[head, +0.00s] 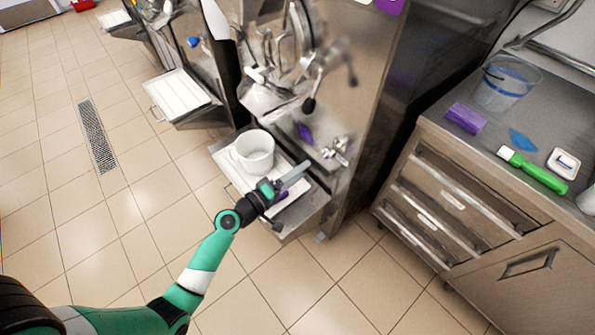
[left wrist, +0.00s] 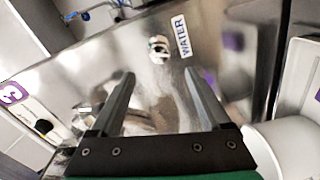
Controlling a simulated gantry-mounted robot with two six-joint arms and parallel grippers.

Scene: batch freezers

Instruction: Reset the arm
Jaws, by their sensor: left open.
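My left arm is green and white and reaches in from the left in the head view. My left gripper (head: 291,178) is over the freezer's front tray, to the right of a white bucket (head: 254,153). In the left wrist view its two grey fingers (left wrist: 160,95) are apart with nothing between them. They face a shiny metal panel with a WATER label (left wrist: 181,37). Part of the bucket shows at the right edge of that view (left wrist: 290,145). My right gripper is in neither view.
The freezer (head: 370,95) has protruding levers and taps (head: 338,150). A second machine's white tray (head: 180,94) is at the upper left. On the right, a metal counter holds a clear bucket (head: 507,82), a purple block (head: 466,118) and a green-handled tool (head: 533,171). Tiled floor is free at left.

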